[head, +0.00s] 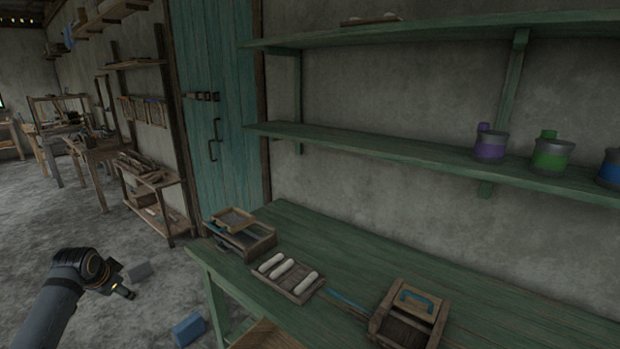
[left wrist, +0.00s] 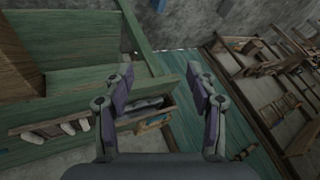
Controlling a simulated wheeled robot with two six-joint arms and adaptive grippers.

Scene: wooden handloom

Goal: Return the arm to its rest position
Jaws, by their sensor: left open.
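My left arm (head: 66,287) comes in at the lower left of the head view, over the floor and left of the green table. Its gripper (head: 128,291) is small and dark there, apart from the table. In the left wrist view the left gripper (left wrist: 160,90) is open, its two fingers spread with nothing between them. My right gripper is not in view.
The green table (head: 345,235) holds a wooden box (head: 250,238), a tray with pale rolls (head: 288,275) and a box with a blue handle (head: 412,305). Green shelves (head: 390,145) carry paint pots. A blue block (head: 188,329) lies on the floor. Open floor (head: 60,220) lies left.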

